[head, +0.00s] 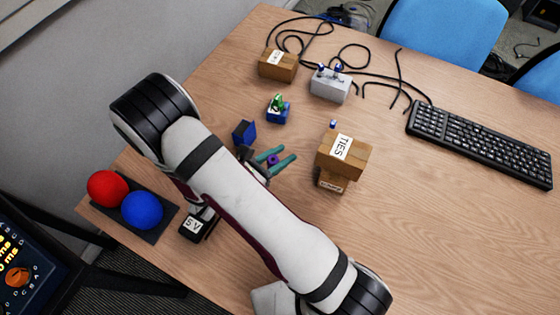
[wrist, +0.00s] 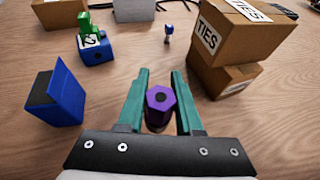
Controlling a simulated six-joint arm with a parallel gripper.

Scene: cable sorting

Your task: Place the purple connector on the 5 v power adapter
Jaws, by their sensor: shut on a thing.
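The purple connector (head: 272,160) is between the two green fingers of my gripper (head: 288,153). In the wrist view the purple connector (wrist: 161,98) shows its hexagonal end with a dark hole, between the fingers of my gripper (wrist: 160,74). My gripper is shut on it; the finger contact is not clear, and I cannot tell its height over the table. The 5 V power adapter (head: 194,226) is a black block with a white "5V" label, left of and nearer than my gripper in the head view. My arm passes close beside it, and it is out of the wrist view.
Stacked TIES boxes (head: 343,153) stand right of my gripper. A dark blue block (head: 244,132) and a blue block with a green piece (head: 278,108) lie beyond it. Red (head: 107,187) and blue (head: 142,209) balls sit on a dark pad. The right front table is clear.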

